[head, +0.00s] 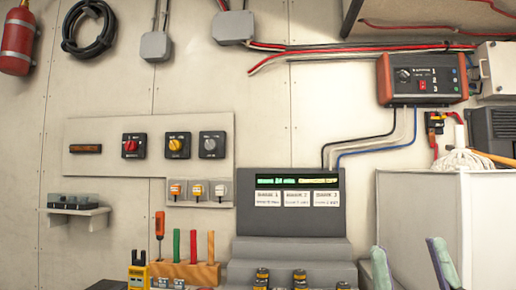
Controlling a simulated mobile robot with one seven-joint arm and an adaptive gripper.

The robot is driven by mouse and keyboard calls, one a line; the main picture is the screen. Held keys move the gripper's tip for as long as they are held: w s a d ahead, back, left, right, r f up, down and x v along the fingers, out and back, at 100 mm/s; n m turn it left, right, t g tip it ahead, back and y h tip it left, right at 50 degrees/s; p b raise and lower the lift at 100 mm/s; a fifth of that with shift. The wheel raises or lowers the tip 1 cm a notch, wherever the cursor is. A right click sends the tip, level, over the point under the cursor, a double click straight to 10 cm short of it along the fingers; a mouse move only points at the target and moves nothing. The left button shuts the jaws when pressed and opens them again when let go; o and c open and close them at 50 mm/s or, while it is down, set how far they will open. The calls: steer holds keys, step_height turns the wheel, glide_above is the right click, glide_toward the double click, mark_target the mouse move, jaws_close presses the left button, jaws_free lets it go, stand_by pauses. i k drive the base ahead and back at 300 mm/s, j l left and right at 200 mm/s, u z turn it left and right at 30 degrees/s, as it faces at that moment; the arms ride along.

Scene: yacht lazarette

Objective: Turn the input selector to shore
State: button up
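Three dark square rotary switches sit on the pale wall panel: one with a red knob (131,146), one with a yellow knob (178,146) and one with a grey knob (212,145). A red and black box (428,78) at the upper right has a dark round knob (403,75), a red rocker and numbered marks. The labels are too small to read, so I cannot tell which knob is the input selector or where it points. My gripper (412,264) seems to show as two spread grey-green fingers at the lower right edge, apart from every knob, with nothing visible between them.
A dark stepped display stand (290,215) with several batteries stands at lower centre. A wooden tool block (187,273) stands left of it. A white cabinet (455,200) fills the right. Three cables run below the red box. A small shelf (80,213) juts out at left.

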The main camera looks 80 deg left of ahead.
mark_target(211, 145)
steer(key=u, duration=2.9)
